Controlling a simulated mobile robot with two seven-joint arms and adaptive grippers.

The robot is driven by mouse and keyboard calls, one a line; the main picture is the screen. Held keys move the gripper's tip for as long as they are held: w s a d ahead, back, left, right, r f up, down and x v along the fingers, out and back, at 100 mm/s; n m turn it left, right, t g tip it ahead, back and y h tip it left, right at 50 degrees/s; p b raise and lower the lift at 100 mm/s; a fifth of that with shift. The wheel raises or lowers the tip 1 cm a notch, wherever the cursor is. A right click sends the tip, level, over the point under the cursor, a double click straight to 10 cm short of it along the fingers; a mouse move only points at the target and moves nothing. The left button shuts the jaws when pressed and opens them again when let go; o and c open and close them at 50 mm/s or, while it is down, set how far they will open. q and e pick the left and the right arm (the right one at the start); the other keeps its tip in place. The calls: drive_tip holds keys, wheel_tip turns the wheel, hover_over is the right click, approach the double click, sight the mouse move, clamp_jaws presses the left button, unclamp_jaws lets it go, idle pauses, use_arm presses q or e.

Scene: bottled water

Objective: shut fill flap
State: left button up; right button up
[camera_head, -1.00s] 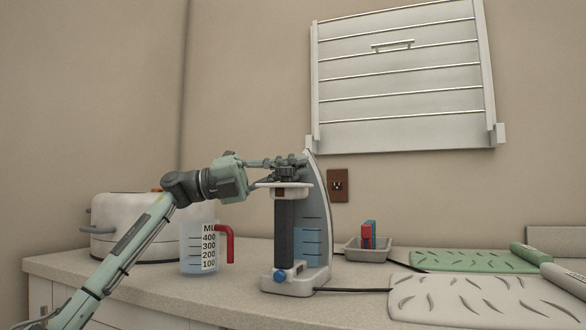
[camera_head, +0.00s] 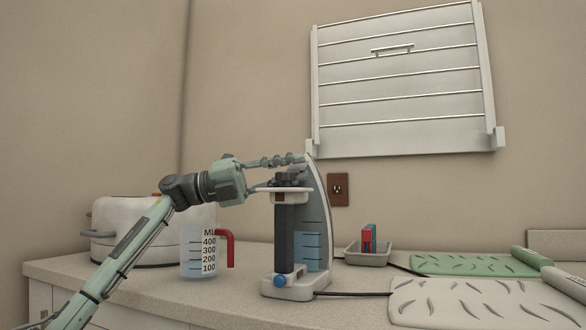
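A clothes iron (camera_head: 316,225) stands upright on its heel on the counter, with a dark handle, a white cap and a blue water tank (camera_head: 312,250) partly filled. I cannot make out the fill flap for certain; it may be at the white cap (camera_head: 285,195) at the top of the handle, where a finger covers part of the view. My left gripper (camera_head: 294,169) comes in from the left at the iron's top. Its fingers are apart, the upper one near the iron's tip and the lower one just at the cap. I cannot tell whether they touch it. My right gripper is not in view.
A measuring jug (camera_head: 194,252) with a red handle stands left of the iron, before a white pot-like appliance (camera_head: 130,235). A grey tray (camera_head: 368,257) with red and blue items stands at right. Green (camera_head: 470,264) and white (camera_head: 470,300) patterned mats lie farther right.

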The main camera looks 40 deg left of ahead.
use_arm(q)
drive_tip(key=v, duration=0.7)
drive_tip(key=shift+s+a, duration=0.2)
drive_tip(key=shift+a, duration=0.15)
